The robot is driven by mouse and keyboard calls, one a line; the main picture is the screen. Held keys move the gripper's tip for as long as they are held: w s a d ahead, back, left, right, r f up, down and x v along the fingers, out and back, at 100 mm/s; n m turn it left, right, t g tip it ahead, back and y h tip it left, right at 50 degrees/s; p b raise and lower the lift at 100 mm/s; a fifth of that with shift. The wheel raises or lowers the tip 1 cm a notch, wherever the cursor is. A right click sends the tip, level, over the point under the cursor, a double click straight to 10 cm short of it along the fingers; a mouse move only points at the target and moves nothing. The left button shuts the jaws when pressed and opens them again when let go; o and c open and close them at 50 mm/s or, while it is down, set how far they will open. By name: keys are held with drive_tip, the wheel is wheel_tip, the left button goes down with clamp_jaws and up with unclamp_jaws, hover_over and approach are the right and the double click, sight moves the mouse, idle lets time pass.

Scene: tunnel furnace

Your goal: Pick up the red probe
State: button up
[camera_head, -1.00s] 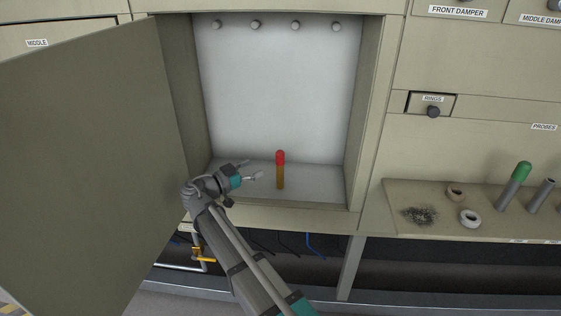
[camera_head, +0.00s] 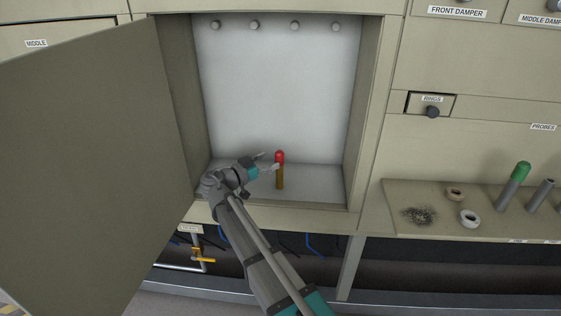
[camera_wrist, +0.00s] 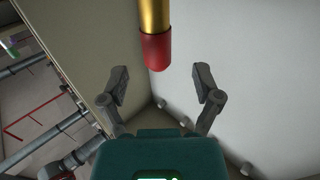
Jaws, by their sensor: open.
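The red probe (camera_head: 280,158) stands upright on the floor of the open cabinet, with a red cap on top and a brass-coloured shaft below. My gripper (camera_head: 268,161) is inside the cabinet just left of the probe, and one finger overlaps the probe in the head view. In the wrist view the probe (camera_wrist: 157,48) appears upside down, its red end just beyond and between the two spread fingers of my gripper (camera_wrist: 161,80). The fingers are open and nothing is between them that I can see touching.
The open cabinet door (camera_head: 90,170) stands to the left of my arm. The cabinet's right wall (camera_head: 367,110) is right of the probe. A shelf (camera_head: 400,192) at right holds a green-topped probe (camera_head: 520,172), rings (camera_head: 469,218) and a wiry clump (camera_head: 420,215).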

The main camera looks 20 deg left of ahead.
sight(276, 157)
drive_tip(key=shift+x, duration=2.2)
drive_tip(key=shift+d+r, duration=0.1)
drive_tip(key=shift+s, duration=0.1)
clamp_jaws()
